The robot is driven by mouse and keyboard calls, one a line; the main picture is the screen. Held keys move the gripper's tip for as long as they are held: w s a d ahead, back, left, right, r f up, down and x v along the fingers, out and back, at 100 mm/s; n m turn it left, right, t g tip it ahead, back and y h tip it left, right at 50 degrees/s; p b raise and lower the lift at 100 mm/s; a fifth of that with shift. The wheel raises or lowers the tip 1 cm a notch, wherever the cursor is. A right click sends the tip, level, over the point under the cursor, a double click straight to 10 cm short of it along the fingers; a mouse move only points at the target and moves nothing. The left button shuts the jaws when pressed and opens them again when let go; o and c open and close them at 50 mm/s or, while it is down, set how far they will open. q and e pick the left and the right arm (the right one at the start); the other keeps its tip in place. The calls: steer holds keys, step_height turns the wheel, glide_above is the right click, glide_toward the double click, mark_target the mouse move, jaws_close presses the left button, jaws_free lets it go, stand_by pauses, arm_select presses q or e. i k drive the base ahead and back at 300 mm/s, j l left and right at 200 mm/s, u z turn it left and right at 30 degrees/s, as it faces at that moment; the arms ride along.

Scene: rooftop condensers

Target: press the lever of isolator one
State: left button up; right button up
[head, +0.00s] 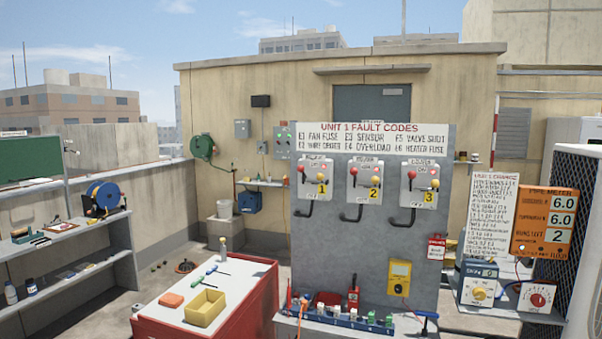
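Isolator one (315,194) is a pale grey box at the left of a row on the upright grey panel (345,250). It has a yellow plate marked 1, and small red and yellow knobs on its face; which of these is the lever is too small to tell. A black hooked conduit hangs below it. Isolator two (361,195) and isolator three (412,197) stand to its right, with similar knobs and plates marked 2 and 3. Neither of my grippers shows in the head view.
A fault code sign (372,137) spans the panel above the isolators. A ledge with fuses and a yellow meter (399,276) sit lower on the panel. A red cart (178,329) with a yellow bin (205,308) stands front left. The air before the isolators is clear.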

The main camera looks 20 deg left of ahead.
mark_target(300, 168)
steer(key=i+l, duration=0.1)
steer(key=i, duration=0.3)
steer(key=i+l+u, duration=0.1)
steer(key=i, duration=0.35)
